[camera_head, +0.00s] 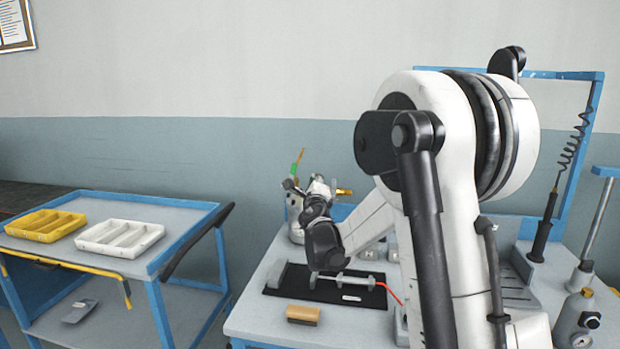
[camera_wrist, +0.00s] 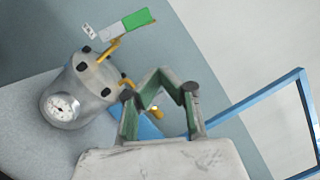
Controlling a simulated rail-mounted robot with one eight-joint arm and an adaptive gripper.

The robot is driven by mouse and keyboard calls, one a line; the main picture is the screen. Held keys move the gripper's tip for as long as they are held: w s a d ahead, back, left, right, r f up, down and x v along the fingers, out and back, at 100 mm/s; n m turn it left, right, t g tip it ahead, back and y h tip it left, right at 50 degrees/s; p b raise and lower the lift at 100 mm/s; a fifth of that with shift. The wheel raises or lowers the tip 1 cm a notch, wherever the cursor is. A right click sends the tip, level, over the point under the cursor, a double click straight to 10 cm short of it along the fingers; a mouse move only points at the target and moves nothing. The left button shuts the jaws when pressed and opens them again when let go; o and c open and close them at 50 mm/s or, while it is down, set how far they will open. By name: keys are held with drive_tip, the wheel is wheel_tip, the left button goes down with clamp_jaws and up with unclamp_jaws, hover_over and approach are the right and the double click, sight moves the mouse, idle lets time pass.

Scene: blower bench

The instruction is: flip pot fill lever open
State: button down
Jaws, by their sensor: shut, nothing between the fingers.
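The metal pot (camera_wrist: 82,92) stands on the bench's left side, with a round gauge (camera_wrist: 62,107) on its wall; it also shows in the head view (camera_head: 294,217), partly behind my arm. Above its lid rises the fill lever, with a green grip (camera_wrist: 138,18) on a yellow bent stem (camera_wrist: 107,49). In the head view the lever (camera_head: 296,168) stands up at a tilt. My gripper (camera_wrist: 158,78) is shut and empty, beside the pot and apart from the lever in the wrist view. In the head view my gripper (camera_head: 318,187) is just right of the pot top.
A black mat (camera_head: 282,284) with a metal tool lies in front of the pot, near a wooden-topped block (camera_head: 303,313). A brass fitting (camera_head: 344,191) sticks out behind my gripper. A cart with yellow (camera_head: 45,226) and white (camera_head: 119,238) trays stands left. The air above the pot looks clear.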

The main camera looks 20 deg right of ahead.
drive_tip(key=v, duration=0.7)
drive_tip(key=shift+r, duration=0.15)
drive_tip(key=shift+a, duration=0.15)
